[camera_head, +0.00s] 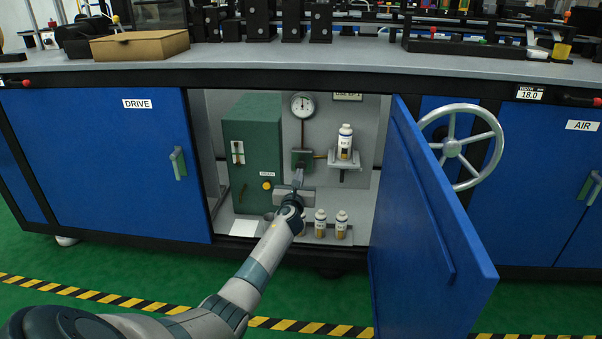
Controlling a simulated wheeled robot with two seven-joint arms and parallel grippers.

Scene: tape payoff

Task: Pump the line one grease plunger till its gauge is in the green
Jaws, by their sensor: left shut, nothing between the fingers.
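The round white gauge (302,105) is on the back wall of the open cabinet. Its dial is too small to read, and I cannot make out a green zone. A pipe runs down from it to a small dark green block (301,159), which seems to be the pump. I cannot make out the plunger clearly; my gripper may hide part of it. My left gripper (298,177) is shut and empty, its fingertips just below the block. I cannot tell if they touch anything. My right gripper is not in view.
The blue door (430,230) stands open at the right. A green box (252,150) fills the cabinet's left side. A handwheel (452,148) is beyond the door.

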